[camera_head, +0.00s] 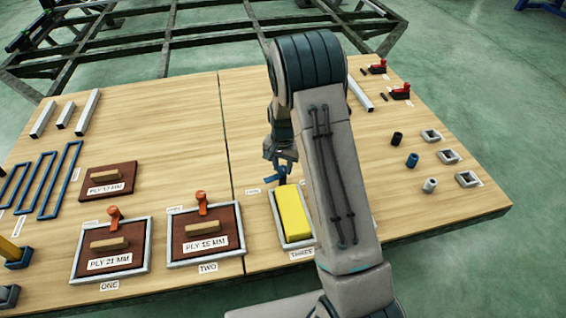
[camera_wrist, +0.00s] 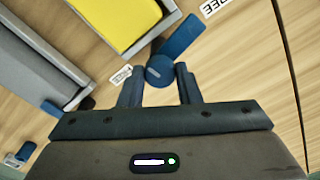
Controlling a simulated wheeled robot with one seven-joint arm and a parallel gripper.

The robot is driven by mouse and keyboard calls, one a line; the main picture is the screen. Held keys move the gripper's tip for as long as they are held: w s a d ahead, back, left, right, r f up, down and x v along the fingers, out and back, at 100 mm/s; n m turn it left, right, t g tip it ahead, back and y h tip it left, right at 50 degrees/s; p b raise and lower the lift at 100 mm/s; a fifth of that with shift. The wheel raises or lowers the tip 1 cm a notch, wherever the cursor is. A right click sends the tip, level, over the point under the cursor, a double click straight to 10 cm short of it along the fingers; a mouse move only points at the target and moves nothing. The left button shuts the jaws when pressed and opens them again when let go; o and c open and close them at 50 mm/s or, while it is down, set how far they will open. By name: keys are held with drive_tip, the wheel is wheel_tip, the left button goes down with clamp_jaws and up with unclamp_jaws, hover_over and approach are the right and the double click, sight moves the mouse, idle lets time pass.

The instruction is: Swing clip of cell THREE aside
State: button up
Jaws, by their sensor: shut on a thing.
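Cell THREE is a grey-framed tray (camera_head: 278,227) holding a yellow block (camera_head: 293,213); its frame corner (camera_wrist: 177,14) and the yellow block (camera_wrist: 118,22) also show in the wrist view. The blue clip (camera_head: 270,179) sits at the cell's far end. In the wrist view the clip's arm (camera_wrist: 182,36) lies along the outside of the frame, apparently not over the yellow block. My gripper (camera_wrist: 160,78) is shut on the clip's round knob, one finger on each side. In the head view my gripper (camera_head: 280,160) is above the clip, partly hiding it.
Cells ONE (camera_head: 77,258) and TWO (camera_head: 172,245), holding brown plates with orange clips, stand to the left. A grey part (camera_wrist: 35,60) with another blue clip (camera_wrist: 51,108) lies beside cell THREE, hidden by my arm in the head view.

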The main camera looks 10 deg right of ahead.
sight(283, 168)
drive_tip(key=shift+m+p, duration=0.45)
drive_tip(key=shift+m, duration=0.55)
drive_tip(key=o, duration=1)
drive_tip(key=shift+c, duration=0.2)
wheel_tip(283, 168, up, 14)
drive_tip(key=p, duration=0.3)
drive_tip(key=shift+f, duration=0.1)
